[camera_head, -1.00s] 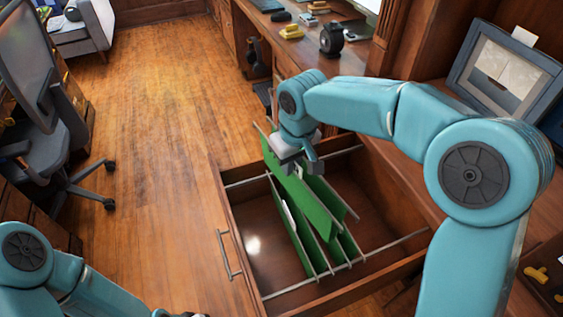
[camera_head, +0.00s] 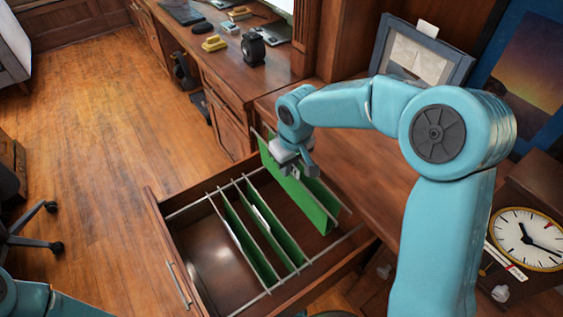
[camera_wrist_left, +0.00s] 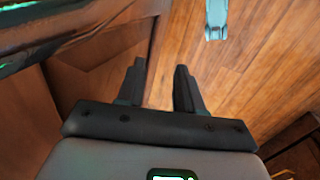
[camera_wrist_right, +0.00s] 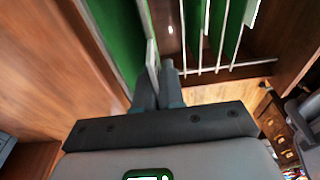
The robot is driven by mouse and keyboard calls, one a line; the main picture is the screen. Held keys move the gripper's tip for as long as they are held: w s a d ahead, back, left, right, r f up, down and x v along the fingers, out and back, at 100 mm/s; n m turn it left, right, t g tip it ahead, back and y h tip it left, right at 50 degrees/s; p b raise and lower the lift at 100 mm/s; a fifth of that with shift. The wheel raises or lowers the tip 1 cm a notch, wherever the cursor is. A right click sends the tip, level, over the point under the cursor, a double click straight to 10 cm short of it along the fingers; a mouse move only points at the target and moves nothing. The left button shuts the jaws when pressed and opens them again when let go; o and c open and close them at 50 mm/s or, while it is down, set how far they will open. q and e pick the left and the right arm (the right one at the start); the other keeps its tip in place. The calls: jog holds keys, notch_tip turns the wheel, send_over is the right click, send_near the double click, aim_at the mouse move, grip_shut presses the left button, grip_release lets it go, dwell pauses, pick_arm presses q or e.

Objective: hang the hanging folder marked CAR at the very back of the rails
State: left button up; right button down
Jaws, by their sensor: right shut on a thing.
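My right gripper (camera_head: 300,168) is shut on the top edge of a green hanging folder (camera_head: 318,205), at the right, back part of the open drawer. In the right wrist view the shut fingers (camera_wrist_right: 158,88) pinch its pale top bar beside green panels (camera_wrist_right: 118,30). No CAR marking is readable. I cannot tell whether its bar ends rest on the rails. The near metal rail (camera_head: 328,249) and far rail (camera_head: 192,205) span the drawer. My left gripper (camera_wrist_left: 160,88) is open and empty in the left wrist view, over the wooden floor.
Other green folders (camera_head: 237,232) hang mid-drawer, left of the held one, with a gap between. The drawer front (camera_head: 160,245) is at left. A desk (camera_head: 225,75) stands behind, and a clock (camera_head: 525,238) and picture frame (camera_head: 420,52) are at right.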

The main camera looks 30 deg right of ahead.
aim_at(294, 174)
notch_tip(294, 174, down, 18)
jog(key=b, duration=1.3)
jog(key=shift+r+b, duration=0.25)
jog(key=shift+b, duration=0.05)
jog(key=c, duration=1.2)
grip_release()
jog(key=shift+o, duration=0.2)
jog(key=r+p, duration=0.1)
jog(key=r, duration=0.4)
jog(key=s+r+p, duration=0.1)
jog(key=r+p, duration=0.1)
jog(key=r, duration=0.3)
jog(key=s+r+p, duration=0.1)
jog(key=r, duration=0.4)
jog(key=shift+d, duration=0.15)
jog(key=shift+s+r, duration=0.2)
jog(key=shift+r, duration=0.45)
jog(key=shift+f, duration=0.1)
